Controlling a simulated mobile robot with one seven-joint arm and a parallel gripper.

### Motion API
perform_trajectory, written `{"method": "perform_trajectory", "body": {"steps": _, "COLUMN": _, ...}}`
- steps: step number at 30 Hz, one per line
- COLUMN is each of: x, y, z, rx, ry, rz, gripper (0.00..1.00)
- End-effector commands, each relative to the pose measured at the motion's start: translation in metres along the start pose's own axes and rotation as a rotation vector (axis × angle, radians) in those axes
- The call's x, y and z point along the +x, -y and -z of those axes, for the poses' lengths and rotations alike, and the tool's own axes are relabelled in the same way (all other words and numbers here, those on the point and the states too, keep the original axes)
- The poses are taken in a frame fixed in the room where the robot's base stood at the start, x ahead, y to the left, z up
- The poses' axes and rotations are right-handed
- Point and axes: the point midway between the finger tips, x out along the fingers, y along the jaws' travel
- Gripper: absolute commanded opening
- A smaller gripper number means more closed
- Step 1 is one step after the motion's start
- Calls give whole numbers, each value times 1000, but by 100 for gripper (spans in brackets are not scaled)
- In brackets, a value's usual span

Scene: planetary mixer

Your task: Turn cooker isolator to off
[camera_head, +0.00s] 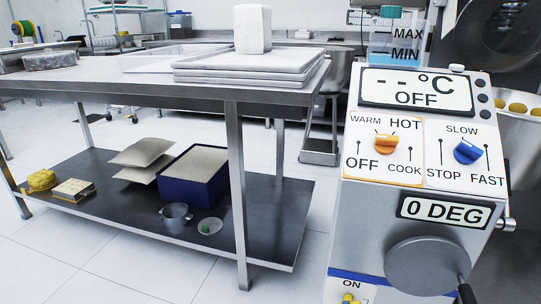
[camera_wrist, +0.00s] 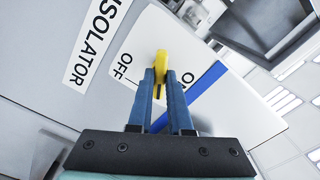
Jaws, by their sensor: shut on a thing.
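The isolator switch is a yellow knob (camera_wrist: 161,63) on a white plate (camera_wrist: 205,85) in the wrist view. The plate has an OFF label on the knob's left and a partly hidden ON label on its right. The word ISOLATOR, cut off at its start, stands on a strip (camera_wrist: 98,38) beside the plate. My gripper (camera_wrist: 160,80) has blue fingers shut on the yellow knob, one on each side. The fingers hide part of it, and I cannot tell which label it points to. In the head view, a yellow knob (camera_head: 350,299) under an ON label is cut off by the bottom edge.
The machine panel (camera_head: 420,150) has an orange heat knob (camera_head: 385,142), a blue speed knob (camera_head: 467,152) and a round handle (camera_head: 427,265). Its display reads OFF. A metal table (camera_head: 200,92) with a laden lower shelf stands left. Open floor lies in front of it.

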Motion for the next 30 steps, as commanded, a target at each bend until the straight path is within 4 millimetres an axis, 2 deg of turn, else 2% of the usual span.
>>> {"method": "perform_trajectory", "body": {"steps": 3, "x": -1, "y": -1, "z": 0, "rx": 128, "ry": 1, "rz": -3, "gripper": 0}}
{"method": "perform_trajectory", "body": {"steps": 6, "x": -1, "y": -1, "z": 0, "rx": 179, "ry": 1, "rz": -3, "gripper": 0}}
{"method": "perform_trajectory", "body": {"steps": 16, "x": -1, "y": -1, "z": -1, "rx": 211, "ry": 1, "rz": -3, "gripper": 0}}
{"method": "perform_trajectory", "body": {"steps": 25, "x": -1, "y": -1, "z": 0, "rx": 547, "ry": 1, "rz": -3, "gripper": 0}}
{"method": "perform_trajectory", "body": {"steps": 26, "x": -1, "y": -1, "z": -1, "rx": 556, "ry": 1, "rz": -3, "gripper": 19}}
{"method": "perform_trajectory", "body": {"steps": 30, "x": -1, "y": -1, "z": -1, "rx": 549, "ry": 1, "rz": -3, "gripper": 44}}
